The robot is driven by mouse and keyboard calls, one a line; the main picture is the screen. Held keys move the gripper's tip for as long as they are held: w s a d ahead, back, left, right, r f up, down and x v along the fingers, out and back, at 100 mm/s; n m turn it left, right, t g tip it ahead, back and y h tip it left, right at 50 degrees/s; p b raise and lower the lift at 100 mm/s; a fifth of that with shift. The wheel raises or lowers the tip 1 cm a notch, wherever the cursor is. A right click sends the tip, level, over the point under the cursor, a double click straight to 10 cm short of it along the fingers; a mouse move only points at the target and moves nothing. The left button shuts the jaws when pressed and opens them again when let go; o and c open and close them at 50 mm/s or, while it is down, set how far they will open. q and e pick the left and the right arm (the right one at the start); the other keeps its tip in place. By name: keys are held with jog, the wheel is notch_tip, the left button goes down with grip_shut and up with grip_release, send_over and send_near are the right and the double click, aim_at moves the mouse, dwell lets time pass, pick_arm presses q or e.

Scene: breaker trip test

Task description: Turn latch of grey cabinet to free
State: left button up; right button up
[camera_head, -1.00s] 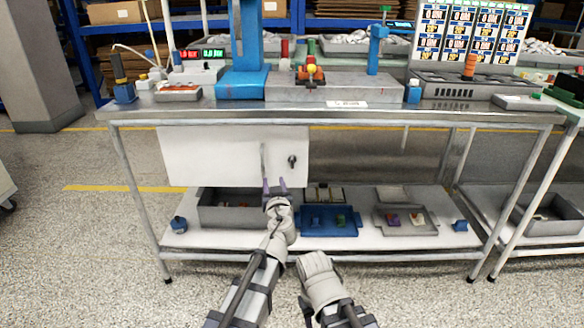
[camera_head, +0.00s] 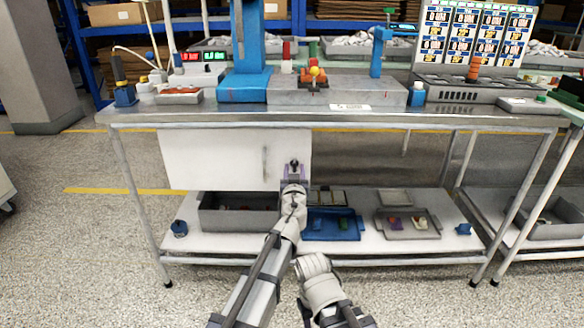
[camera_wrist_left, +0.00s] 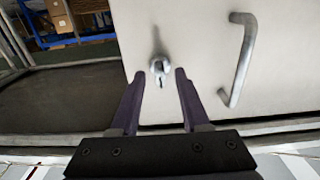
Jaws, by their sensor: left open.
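The grey cabinet (camera_head: 215,160) hangs under the tabletop, its pale door facing me. Its latch (camera_head: 294,163) is a small knob near the door's right edge. In the left wrist view the latch (camera_wrist_left: 159,67) is metallic with a tab pointing down. My left gripper (camera_head: 293,175) is open in front of the door. In the left wrist view the left gripper's (camera_wrist_left: 160,78) two purple-grey fingertips stand either side of the latch, with gaps; I cannot tell whether they reach its depth. My right gripper (camera_head: 313,265) is low in front of the table, its fingers not distinguishable.
A vertical bar handle (camera_wrist_left: 240,58) is on the door beside the latch; it also shows in the head view (camera_head: 265,162). Below, the shelf holds a grey bin (camera_head: 238,222), a blue tray (camera_head: 330,236) and a grey tray (camera_head: 408,232). Space right of the cabinet is open.

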pick_arm(q)
jog(key=shift+w, duration=0.65)
grip_shut()
